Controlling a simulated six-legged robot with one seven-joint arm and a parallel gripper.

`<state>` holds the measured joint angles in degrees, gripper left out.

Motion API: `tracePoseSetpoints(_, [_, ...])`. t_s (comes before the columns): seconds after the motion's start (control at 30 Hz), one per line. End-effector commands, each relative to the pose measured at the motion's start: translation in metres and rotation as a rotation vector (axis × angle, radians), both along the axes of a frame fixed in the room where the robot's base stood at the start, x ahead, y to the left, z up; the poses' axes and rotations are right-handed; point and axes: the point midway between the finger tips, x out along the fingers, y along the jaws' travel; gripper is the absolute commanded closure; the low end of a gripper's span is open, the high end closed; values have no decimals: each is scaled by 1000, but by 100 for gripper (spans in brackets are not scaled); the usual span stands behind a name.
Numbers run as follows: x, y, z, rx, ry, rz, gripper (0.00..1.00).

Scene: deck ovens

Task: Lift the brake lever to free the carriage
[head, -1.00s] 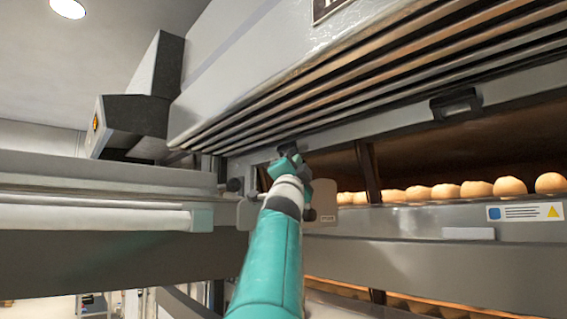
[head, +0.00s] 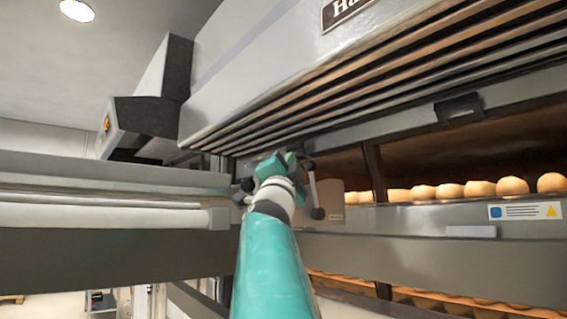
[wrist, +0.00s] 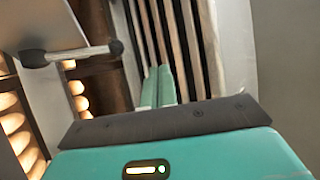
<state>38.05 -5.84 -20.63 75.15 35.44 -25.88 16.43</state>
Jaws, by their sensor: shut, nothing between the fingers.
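The brake lever (head: 314,188) is a thin silver rod with a dark piece at each end. In the head view it stands close to upright, just right of my gripper, in front of a beige-grey plate (head: 334,203). It also shows in the wrist view (wrist: 75,53), left of the fingers and apart from them. My gripper (head: 288,159) is near the lever's upper end, below the slatted hood. In the wrist view its teal fingers (wrist: 159,86) are together with nothing between them. I cannot tell the carriage apart from the pale rail structure (head: 100,215) at left.
The slatted oven hood (head: 330,85) hangs close above my gripper. To the right is an oven opening with several round buns (head: 450,191) and a dark handle (head: 459,108) above. A dark angular box (head: 145,120) stands at upper left. Open floor shows at lower left.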

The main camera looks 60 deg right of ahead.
Motion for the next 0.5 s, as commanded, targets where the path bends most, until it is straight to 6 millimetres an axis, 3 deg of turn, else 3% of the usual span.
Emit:
tracePoseSetpoints(0.2, [-1,26,-4,0,1,1,100])
tracePoseSetpoints(0.5, [-1,31,-5,1,1,-2,100])
